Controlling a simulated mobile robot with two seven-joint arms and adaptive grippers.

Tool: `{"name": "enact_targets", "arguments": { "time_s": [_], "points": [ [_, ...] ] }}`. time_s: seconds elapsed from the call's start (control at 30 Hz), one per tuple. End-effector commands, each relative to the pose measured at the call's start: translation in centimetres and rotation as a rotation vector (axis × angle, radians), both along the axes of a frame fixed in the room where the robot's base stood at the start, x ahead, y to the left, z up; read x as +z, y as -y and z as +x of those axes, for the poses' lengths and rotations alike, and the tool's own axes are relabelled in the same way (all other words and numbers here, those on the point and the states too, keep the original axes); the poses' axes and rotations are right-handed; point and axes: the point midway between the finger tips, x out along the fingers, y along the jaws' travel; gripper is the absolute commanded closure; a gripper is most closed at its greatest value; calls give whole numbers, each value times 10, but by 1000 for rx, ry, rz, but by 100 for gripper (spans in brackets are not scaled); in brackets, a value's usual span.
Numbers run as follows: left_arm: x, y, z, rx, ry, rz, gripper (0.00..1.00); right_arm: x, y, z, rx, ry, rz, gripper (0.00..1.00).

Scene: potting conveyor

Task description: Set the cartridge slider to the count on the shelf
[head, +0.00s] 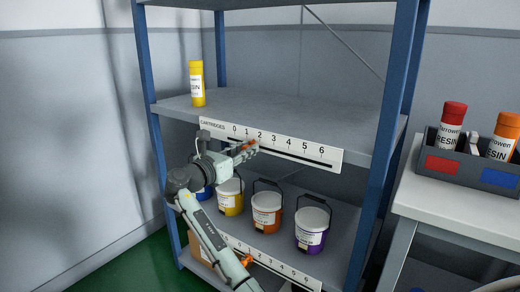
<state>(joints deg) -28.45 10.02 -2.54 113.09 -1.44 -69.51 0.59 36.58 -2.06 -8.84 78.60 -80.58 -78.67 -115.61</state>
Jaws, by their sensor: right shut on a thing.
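The cartridge scale (300,149), a white strip marked 0 to 6, runs along the front edge of the upper shelf (300,105). An orange cartridge slider (251,144) shows on it below the 1 and 2. My right gripper (246,149) is shut on the slider and partly hides it, so I cannot tell its exact mark. One yellow resin cartridge (197,84) stands upright at the left of this shelf; no other cartridge shows there. My left gripper is not in view.
The lower shelf holds yellow (230,196), orange (266,212) and purple (311,230) buckets, and a blue one behind my arm. A lower scale (290,272) has its own orange slider (247,260). A dark tray (470,165) of cartridges stands on the right table (440,205).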

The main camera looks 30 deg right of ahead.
Motion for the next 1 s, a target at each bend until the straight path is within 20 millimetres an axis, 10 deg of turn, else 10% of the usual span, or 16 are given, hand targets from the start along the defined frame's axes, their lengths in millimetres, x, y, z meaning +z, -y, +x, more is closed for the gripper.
{"name": "enact_targets", "arguments": {
  "time_s": [0.63, 0.67, 0.8, 1.0],
  "points": [
    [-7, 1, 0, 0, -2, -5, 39, 3, -6, 23, -6, 5, -3, 100],
    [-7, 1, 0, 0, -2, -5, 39, 3, -6, 23, -6, 5, -3, 79],
    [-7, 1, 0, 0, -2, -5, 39, 3, -6, 23, -6, 5, -3, 61],
    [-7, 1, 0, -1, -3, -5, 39, 2, -8, 23, -4, 3, -3, 59]
  ]
}}
